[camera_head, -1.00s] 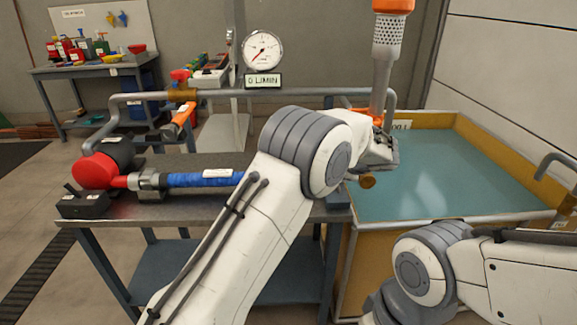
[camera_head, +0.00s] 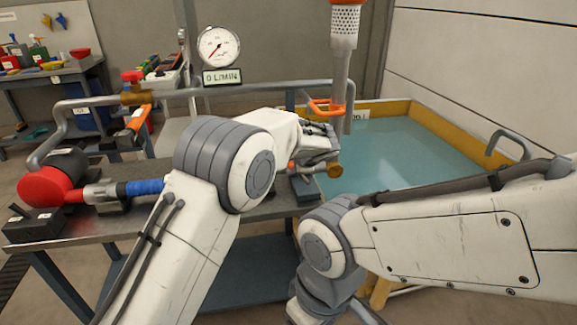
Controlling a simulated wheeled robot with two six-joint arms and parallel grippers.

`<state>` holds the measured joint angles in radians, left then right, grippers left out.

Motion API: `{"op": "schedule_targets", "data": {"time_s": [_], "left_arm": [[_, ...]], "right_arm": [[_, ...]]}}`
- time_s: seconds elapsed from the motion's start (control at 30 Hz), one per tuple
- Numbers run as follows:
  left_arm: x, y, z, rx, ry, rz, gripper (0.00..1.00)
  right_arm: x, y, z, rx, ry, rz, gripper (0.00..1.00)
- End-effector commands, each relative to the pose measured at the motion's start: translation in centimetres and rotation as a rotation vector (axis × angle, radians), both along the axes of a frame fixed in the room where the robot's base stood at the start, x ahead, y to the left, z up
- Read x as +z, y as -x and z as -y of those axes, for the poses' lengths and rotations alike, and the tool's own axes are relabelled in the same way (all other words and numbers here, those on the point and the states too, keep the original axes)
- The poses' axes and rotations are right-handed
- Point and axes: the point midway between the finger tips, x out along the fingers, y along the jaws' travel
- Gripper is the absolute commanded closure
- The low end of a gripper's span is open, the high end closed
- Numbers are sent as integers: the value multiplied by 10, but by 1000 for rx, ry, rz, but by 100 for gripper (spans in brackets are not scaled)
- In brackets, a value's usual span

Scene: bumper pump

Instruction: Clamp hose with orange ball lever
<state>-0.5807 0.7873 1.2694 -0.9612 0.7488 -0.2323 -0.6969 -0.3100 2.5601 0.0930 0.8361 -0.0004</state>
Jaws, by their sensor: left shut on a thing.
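The blue hose (camera_head: 145,187) lies along the grey bench and passes behind my left arm. A light collar and grey clamp (camera_head: 103,195) join its left end to the red pump (camera_head: 48,186). My left gripper (camera_head: 312,160) is at the bench's right end, shut on what appears to be the orange ball lever (camera_head: 292,166). Only a small orange part shows; the grip is largely hidden. A brass fitting (camera_head: 335,170) shows just right of the gripper. My right arm comes in from the right; its gripper is not in view.
A grey pipe runs behind the bench, below a gauge (camera_head: 219,46) with a sign reading 0 L/MIN (camera_head: 222,76). A second bench with tools stands back left.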

Motion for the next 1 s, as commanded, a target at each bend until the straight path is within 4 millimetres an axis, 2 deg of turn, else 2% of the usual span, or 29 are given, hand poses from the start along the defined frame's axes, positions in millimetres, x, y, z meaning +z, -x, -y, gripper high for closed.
{"op": "schedule_targets", "data": {"time_s": [0.03,0.07,0.1,0.13,0.43,0.57,1.0], "left_arm": [[-4,2,2,-1,4,-6,100],[-4,2,2,-1,4,-6,60],[-4,2,2,0,4,-8,44],[-4,2,1,-1,3,-7,34],[-2,1,-1,2,1,-3,34],[5,6,1,0,2,-1,34],[59,62,19,-1,2,-3,34]], "right_arm": [[0,0,0,0,0,0,7],[0,0,0,0,0,0,7],[0,0,0,0,0,0,7],[0,0,0,0,0,0,7],[0,0,0,0,0,0,7],[0,0,0,0,0,0,7],[2,0,0,0,0,0,7]]}}
